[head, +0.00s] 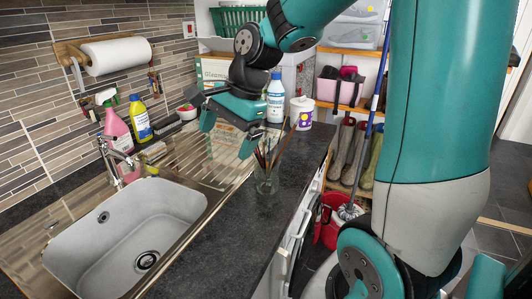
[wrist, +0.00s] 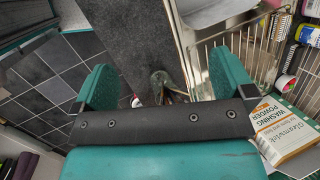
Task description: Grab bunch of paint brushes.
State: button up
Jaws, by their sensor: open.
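A bunch of paint brushes (head: 268,155) stands in a clear glass jar (head: 266,182) on the dark worktop, right of the sink's drainer. The brushes lean in different directions, handles up. My gripper (head: 228,143) is open and empty, above the drainer and up and left of the brushes in the head view. In the wrist view the jar and brushes (wrist: 162,88) show small between the two teal fingers of my gripper (wrist: 158,85), beyond the palm bar. The lower part of the bunch is partly hidden there.
A steel sink (head: 125,240) with a tap lies to the left. A washing powder box (wrist: 280,130) is near the gripper's right side.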

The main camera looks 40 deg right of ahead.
jog(key=w+d+r+m+t+h+p, duration=0.1)
jog(key=w+d+r+m+p, duration=0.2)
jog(key=d+m, duration=0.7)
jog(key=m+p, duration=0.1)
jog(key=m, duration=0.5)
send_near(268, 136)
jog(key=shift+m+h, duration=0.4)
jog(key=p+x, duration=0.1)
jog(key=x, duration=0.2)
jog(key=a+p+x, duration=0.1)
jog(key=p+x, duration=0.1)
jog(key=x, duration=0.1)
jog(key=shift+a+f, duration=0.15)
jog(key=shift+t, duration=0.3)
jog(key=shift+p+x, duration=1.5)
jog(key=shift+x, duration=1.45)
jog(key=c, duration=1)
jog(key=shift+o, duration=0.2)
jog(key=shift+d, duration=0.25)
